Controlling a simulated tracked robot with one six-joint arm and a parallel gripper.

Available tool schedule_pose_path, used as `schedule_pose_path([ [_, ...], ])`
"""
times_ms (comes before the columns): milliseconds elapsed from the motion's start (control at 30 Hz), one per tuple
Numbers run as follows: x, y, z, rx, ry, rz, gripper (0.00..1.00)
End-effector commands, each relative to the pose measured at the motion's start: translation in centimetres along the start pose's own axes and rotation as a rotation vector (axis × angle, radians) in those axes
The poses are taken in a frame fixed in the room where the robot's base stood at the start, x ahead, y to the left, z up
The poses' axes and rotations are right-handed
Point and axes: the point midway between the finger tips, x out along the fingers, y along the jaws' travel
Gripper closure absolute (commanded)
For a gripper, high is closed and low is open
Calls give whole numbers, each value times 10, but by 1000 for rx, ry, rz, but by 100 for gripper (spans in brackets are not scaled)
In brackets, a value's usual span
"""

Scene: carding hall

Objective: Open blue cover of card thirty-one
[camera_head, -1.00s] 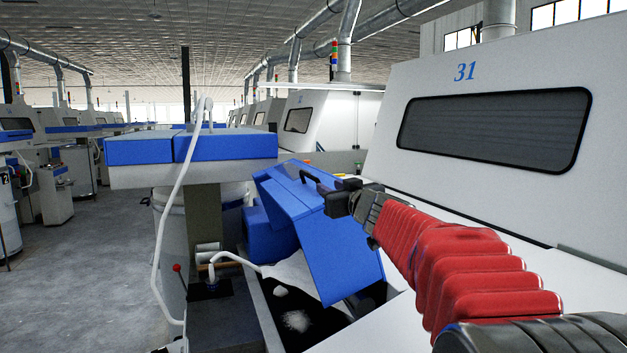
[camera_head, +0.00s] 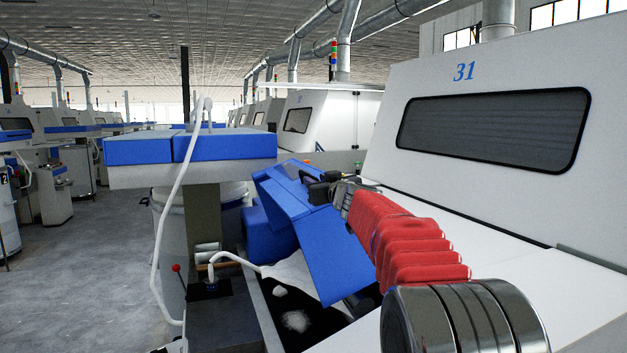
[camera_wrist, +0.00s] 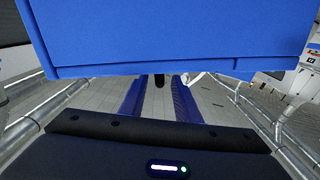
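The blue cover (camera_head: 325,245) of card 31 stands tilted up, with its lower edge over a dark opening (camera_head: 300,335) that shows white fibre. My gripper (camera_head: 315,187) is at the cover's upper right edge, over the black handle (camera_head: 304,175), which it mostly hides. Whether the fingers are closed around the handle or only beside it cannot be made out. In the wrist view a blue panel (camera_wrist: 165,35) fills the upper part, close to the camera; the fingertips do not show clearly there. The card's white housing (camera_head: 440,120) bears the number 31.
A blue-and-white box unit (camera_head: 225,147) stands left of the cover, with a white hose (camera_head: 165,220) hanging before it. A red-knobbed lever (camera_head: 177,268) is below. White machine surface (camera_head: 480,260) lies under my arm. The grey floor at left (camera_head: 80,270) is clear.

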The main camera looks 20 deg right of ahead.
Motion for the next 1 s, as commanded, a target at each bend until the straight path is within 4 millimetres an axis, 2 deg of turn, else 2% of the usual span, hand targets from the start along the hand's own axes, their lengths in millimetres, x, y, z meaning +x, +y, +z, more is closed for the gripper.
schedule_pose_path([
  [300, 30, -1, 1, 1, 0, -1, 70],
  [767, 37, -1, 0, 1, 0, 0, 70],
  [1000, 37, -1, 0, 1, 1, -1, 87],
])
